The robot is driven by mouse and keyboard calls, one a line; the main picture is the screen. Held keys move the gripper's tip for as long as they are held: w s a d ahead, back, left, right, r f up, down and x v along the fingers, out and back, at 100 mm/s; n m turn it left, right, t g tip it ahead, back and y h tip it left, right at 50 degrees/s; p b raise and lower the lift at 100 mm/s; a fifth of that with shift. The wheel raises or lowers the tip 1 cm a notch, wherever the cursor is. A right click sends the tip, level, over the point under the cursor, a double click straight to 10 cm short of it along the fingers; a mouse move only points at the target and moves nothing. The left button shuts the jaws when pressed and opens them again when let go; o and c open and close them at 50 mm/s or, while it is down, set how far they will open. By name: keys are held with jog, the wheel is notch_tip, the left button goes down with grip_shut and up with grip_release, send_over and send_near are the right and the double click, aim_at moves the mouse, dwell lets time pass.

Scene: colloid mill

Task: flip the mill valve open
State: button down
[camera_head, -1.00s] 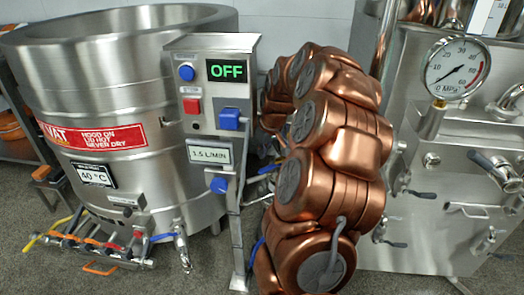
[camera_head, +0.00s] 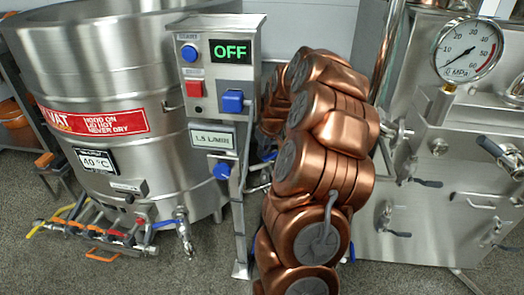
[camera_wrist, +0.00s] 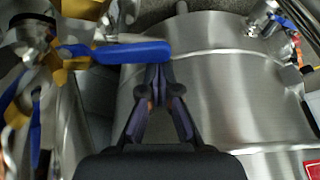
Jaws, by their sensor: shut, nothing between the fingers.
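In the wrist view a long blue valve lever (camera_wrist: 120,52) lies nearly level across the picture, joined at its left to a brass-coloured fitting (camera_wrist: 70,58). My gripper (camera_wrist: 160,72) is shut and empty, its dark fingertips at the lever's right end. I cannot tell whether they touch it. A second blue lever (camera_wrist: 35,135) points down at the left. The control panel (camera_head: 212,110) reads OFF in green.
A steel machine with a pressure gauge (camera_head: 468,48) and several levers stands right. Grey floor is open in front.

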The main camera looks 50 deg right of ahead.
aim_at(267, 159)
jog(key=shift+s+a+n+p, duration=0.15)
jog(key=shift+s+n+p, duration=0.15)
jog(key=shift+s, duration=0.55)
jog(key=shift+s+a+n+p, duration=0.15)
jog(key=shift+s+n+p, duration=0.15)
jog(key=shift+s, duration=0.5)
jog(key=shift+r, duration=0.1)
